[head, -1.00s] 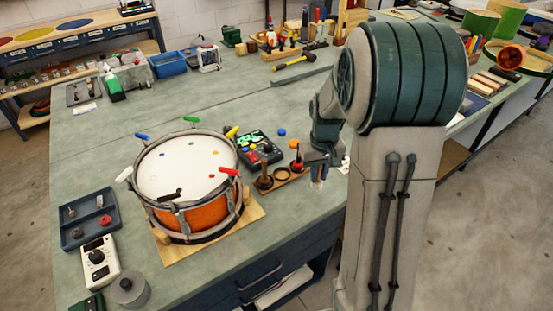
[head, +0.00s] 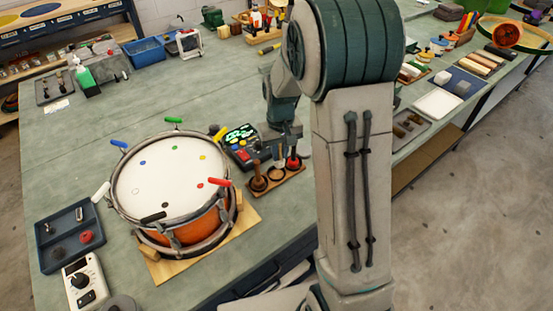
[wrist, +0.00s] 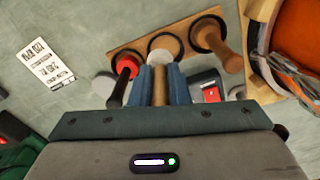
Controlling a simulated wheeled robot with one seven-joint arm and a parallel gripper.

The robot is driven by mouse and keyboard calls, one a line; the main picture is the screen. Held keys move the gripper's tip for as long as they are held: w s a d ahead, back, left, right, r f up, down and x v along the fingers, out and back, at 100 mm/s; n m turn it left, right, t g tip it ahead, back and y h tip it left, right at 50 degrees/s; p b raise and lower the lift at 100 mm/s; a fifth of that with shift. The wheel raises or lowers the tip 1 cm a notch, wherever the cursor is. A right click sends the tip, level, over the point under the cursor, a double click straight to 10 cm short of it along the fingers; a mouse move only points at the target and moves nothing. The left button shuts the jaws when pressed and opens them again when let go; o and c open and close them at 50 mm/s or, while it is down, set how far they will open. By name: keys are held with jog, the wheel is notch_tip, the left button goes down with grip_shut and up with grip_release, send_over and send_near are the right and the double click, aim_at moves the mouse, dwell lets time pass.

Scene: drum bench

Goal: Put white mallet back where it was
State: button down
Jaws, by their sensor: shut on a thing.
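My gripper (wrist: 160,88) is shut on the wooden handle of the white mallet (wrist: 160,94), which points up between the blue fingers. Its pale head (wrist: 165,43) shows beyond the fingers, over the middle place of the wooden rack (wrist: 190,28). I cannot tell whether the head rests in the ring or sits just above it. The rack also shows in the head view (head: 287,184), at the bench edge right of the drum. The red mallet (wrist: 127,66) and brown mallet (wrist: 228,55) stand handle-up in the places on either side.
The drum (head: 165,190) on its wooden board (head: 243,218) stands left of the rack. A control box with a lit screen (head: 240,135) sits close behind the rack. A printed card (wrist: 50,63) lies on the bench.

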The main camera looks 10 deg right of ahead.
jog(key=shift+w+a+f, duration=0.2)
jog(key=shift+a+f, duration=0.25)
jog(key=shift+f+p, duration=0.4)
jog(key=shift+f, duration=1.45)
jog(key=shift+f, duration=0.2)
jog(key=c, duration=1.4)
grip_release()
jog(key=shift+o, duration=0.2)
jog(key=shift+r, duration=0.1)
